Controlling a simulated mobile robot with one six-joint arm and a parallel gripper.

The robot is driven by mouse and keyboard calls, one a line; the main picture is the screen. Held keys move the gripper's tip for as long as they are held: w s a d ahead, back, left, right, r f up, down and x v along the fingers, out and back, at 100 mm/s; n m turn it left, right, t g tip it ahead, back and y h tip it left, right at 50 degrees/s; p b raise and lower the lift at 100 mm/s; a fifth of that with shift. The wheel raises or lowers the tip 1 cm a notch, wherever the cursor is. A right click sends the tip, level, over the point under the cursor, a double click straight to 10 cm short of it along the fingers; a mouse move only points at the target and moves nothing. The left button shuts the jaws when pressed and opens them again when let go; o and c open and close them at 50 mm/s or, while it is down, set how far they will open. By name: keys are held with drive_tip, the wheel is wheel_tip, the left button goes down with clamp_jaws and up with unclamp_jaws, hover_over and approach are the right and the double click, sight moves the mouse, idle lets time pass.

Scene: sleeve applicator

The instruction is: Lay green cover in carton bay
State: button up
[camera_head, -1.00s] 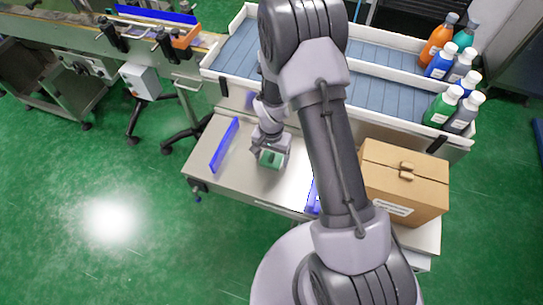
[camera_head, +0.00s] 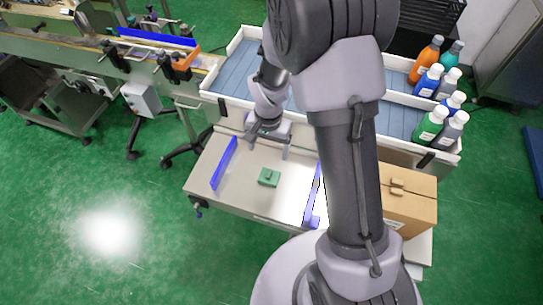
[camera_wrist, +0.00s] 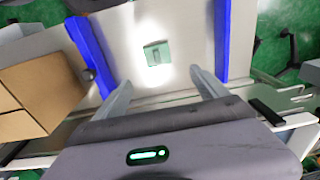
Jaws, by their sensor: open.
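The green cover (camera_head: 269,177) is a small flat piece with a raised grip on top. It lies on the pale worktable (camera_head: 245,200) between two blue rails, touching neither. It also shows in the wrist view (camera_wrist: 157,53), beyond the fingertips. My gripper (camera_head: 268,148) is open and empty, its fingers apart, on the conveyor side of the cover; the wrist view shows both fingers (camera_wrist: 160,78) too. No bay is labelled; I cannot tell whether the space between the rails is the carton bay.
The left blue rail (camera_head: 224,163) and right blue rail (camera_head: 313,195) stand up from the table. A closed cardboard carton (camera_head: 410,195) sits right, partly behind my arm. A grey conveyor (camera_head: 230,75) runs behind, with several bottles (camera_head: 432,125) at its right.

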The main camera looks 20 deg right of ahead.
drive_tip(key=s+r+t, duration=0.2)
drive_tip(key=s+r, duration=0.2)
drive_tip(key=r, duration=1.1)
drive_tip(key=s+a+r+n+t+y, duration=0.2)
drive_tip(key=s+a+r+t, duration=0.1)
drive_tip(key=s+r, duration=0.8)
drive_tip(key=s, duration=0.4)
drive_tip(key=shift+s+a+r+n, duration=0.15)
drive_tip(key=shift+a+r+n, duration=0.15)
drive_tip(key=shift+a, duration=0.1)
